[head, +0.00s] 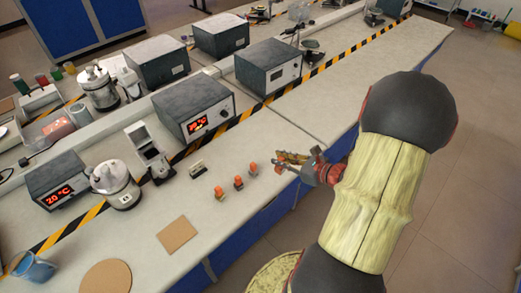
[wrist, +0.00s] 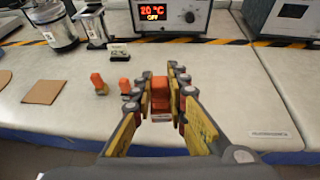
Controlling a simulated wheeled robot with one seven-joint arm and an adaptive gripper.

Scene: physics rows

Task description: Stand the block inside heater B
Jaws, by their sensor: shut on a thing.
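My gripper (wrist: 160,97) is shut on an orange-topped block (wrist: 160,92) with a pale lower end, held upright between the fingers. In the head view my gripper (head: 287,160) is above the bench, right of the loose blocks; the held block is not clear there. Several similar blocks stand on the bench, including a left one (head: 219,193), a middle one (head: 238,183) and a right one (head: 252,169). A silver lidded vessel (head: 115,184) stands at left; another (head: 97,88) stands farther back. Their labels are too small to read, so I cannot tell which is heater B.
Grey boxes with red displays stand near (head: 57,185) and farther back (head: 194,107). A small upright device (head: 148,152) and a low cream-and-black item (head: 197,169) stand between. A brown square (head: 177,236), a brown disc (head: 105,277) and a blue beaker (head: 33,268) are at front left.

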